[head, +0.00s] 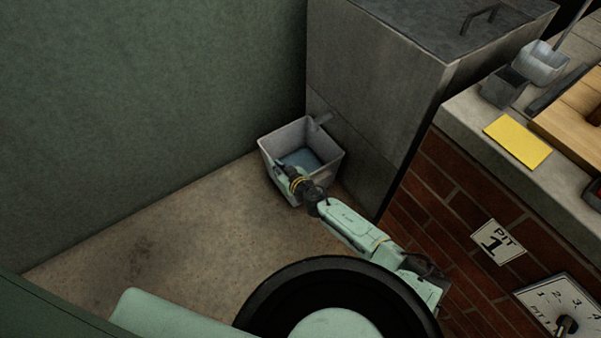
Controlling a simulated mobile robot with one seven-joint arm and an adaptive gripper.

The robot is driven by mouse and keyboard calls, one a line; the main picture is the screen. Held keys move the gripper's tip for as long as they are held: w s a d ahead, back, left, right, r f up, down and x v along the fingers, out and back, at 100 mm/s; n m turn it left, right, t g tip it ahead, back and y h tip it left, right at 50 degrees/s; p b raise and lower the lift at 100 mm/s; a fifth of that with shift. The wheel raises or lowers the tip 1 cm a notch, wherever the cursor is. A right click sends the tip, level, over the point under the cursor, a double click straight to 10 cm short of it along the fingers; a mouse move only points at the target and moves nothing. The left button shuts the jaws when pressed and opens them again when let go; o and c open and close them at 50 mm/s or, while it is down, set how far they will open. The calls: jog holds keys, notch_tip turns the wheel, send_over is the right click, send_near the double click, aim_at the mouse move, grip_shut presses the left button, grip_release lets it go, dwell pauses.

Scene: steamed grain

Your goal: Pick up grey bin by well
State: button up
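The grey bin (330,149) stands upright on the floor in the corner, against the side of the large grey metal cabinet. It is open at the top, and a bluish surface shows inside it. My arm reaches down to the bin's near left side, and my gripper (281,174) is at that wall, near the rim. The fingers are small and partly hidden by the wrist, so I cannot tell whether they are open or shut, or whether they touch the bin.
A green wall (150,90) is on the left. A brick counter (440,180) at right bears a yellow sheet (517,142) and scoops. The floor (150,225) left of the bin is clear.

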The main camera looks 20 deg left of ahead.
grip_shut()
dwell(0.5)
jog(key=shift+w+r, duration=0.15)
jog(key=shift+r, duration=0.05)
jog(key=shift+r, duration=0.1)
jog(key=shift+a+r+p, duration=0.1)
jog(key=shift+r+p, duration=0.5)
jog(key=shift+r, duration=0.25)
jog(key=shift+r+p, duration=0.4)
jog(key=shift+r, duration=0.5)
jog(key=s+a, duration=1.1)
jog(key=s, duration=0.3)
jog(key=shift+s, duration=0.15)
jog(key=shift+f, duration=0.1)
